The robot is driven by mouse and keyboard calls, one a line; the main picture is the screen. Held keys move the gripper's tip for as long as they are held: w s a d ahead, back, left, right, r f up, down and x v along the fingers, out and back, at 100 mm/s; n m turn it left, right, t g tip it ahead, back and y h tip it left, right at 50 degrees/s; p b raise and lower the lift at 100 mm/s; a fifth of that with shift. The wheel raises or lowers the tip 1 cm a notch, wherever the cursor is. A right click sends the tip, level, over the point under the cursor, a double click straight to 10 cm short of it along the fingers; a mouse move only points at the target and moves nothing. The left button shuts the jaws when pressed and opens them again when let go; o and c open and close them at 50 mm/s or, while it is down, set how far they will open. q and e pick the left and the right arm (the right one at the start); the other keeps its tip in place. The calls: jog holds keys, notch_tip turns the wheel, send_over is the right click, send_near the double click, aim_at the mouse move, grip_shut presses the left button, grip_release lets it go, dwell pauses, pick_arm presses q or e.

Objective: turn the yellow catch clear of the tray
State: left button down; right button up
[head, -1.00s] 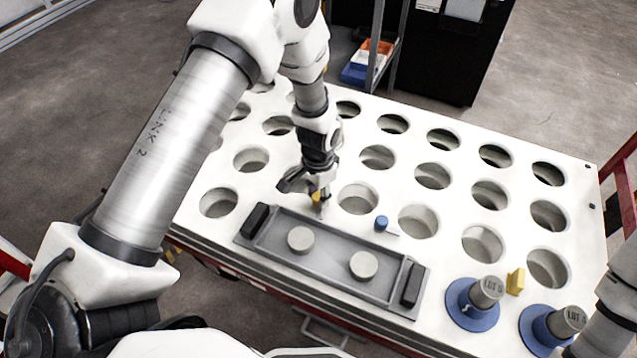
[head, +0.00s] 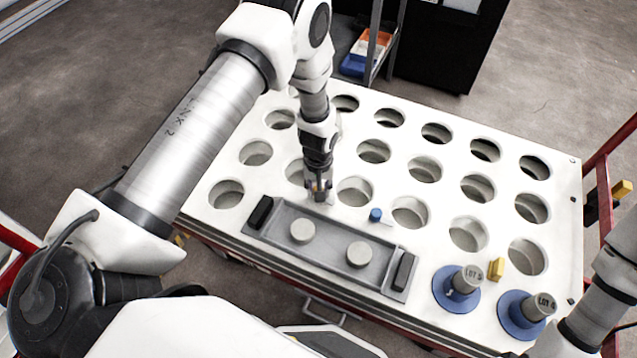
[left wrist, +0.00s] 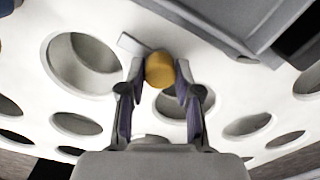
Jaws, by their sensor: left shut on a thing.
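The yellow catch (left wrist: 159,69) has a round yellow knob and a pale flat bar. My left gripper (head: 319,190) is shut on the knob, with a finger on each side in the left wrist view (left wrist: 160,88). The bar (left wrist: 131,44) points to the upper left there, roughly along the tray's edge, and appears apart from the tray. The grey tray (head: 280,210) lies in front of the gripper in the head view; its edge also shows in the left wrist view (left wrist: 215,35). In the head view the gripper mostly hides the knob. My right gripper is out of view.
A blue catch (head: 376,215) stands at the tray's back edge. The tray holds two grey discs (head: 303,230) between black handles. The white holed plate (head: 330,223) surrounds it. Two blue-based cylinders (head: 465,279) and a yellow block (head: 496,268) stand at right.

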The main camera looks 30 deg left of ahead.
pick_arm(q)
jog(key=shift+n+p, duration=0.35)
jog(key=shift+n, duration=0.45)
jog(key=c, duration=0.8)
grip_release()
notch_tip(320, 180, up, 12)
jog(key=shift+f, duration=0.1)
